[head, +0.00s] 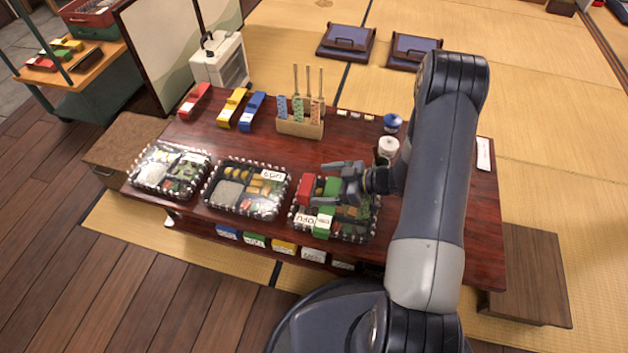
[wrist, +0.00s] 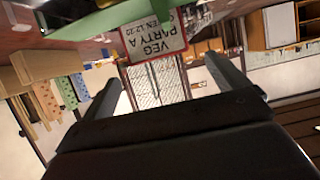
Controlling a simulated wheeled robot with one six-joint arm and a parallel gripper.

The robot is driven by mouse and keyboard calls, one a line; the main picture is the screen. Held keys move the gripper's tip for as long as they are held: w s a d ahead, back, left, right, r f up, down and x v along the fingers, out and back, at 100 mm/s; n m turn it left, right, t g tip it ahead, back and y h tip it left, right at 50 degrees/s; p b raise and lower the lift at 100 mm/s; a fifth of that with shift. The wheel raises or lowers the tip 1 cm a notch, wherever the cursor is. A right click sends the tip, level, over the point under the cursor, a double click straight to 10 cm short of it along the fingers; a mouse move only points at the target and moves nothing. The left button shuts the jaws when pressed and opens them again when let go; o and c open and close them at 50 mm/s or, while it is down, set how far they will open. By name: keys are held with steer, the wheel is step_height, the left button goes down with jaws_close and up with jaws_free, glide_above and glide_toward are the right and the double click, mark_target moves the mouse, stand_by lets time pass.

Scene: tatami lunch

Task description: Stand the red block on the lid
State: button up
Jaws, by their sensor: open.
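A red block (head: 306,187) is at the upper left of the clear lid (head: 372,226) of the right-hand lunch box in the head view. I cannot tell whether it stands or lies there. A green block (head: 323,222) with a white label is just below it. My gripper (head: 320,184) is open over this lid, its fingers pointing left with the red block at their tips. Contact is unclear. My arm hides part of the table's right side.
Two more clear-lidded boxes stand left, the middle one (head: 208,196) and the far one (head: 133,178). Behind are red (head: 194,101), yellow (head: 232,107) and blue (head: 253,110) blocks and a wooden holder (head: 299,129).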

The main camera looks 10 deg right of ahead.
mark_target(312, 186)
steer(key=p+v, duration=0.2)
steer(key=v, duration=0.5)
steer(key=shift+d+r, duration=0.15)
steer(key=shift+d, duration=0.15)
steer(key=shift+s+a, duration=0.1)
steer(key=shift+s, duration=0.05)
steer(key=b+x, duration=0.1)
steer(key=x, duration=0.3)
steer(key=b+x, duration=0.2)
steer(key=x, duration=0.2)
steer(key=b+x, duration=0.1)
steer(key=x, duration=0.3)
steer(key=shift+a+f+b, duration=0.1)
steer(key=shift+f+b, duration=0.3)
steer(key=shift+f, duration=0.05)
step_height(312, 186, up, 2)
steer(key=shift+p, duration=0.65)
steer(key=shift+r, duration=0.65)
steer(key=shift+f, duration=0.1)
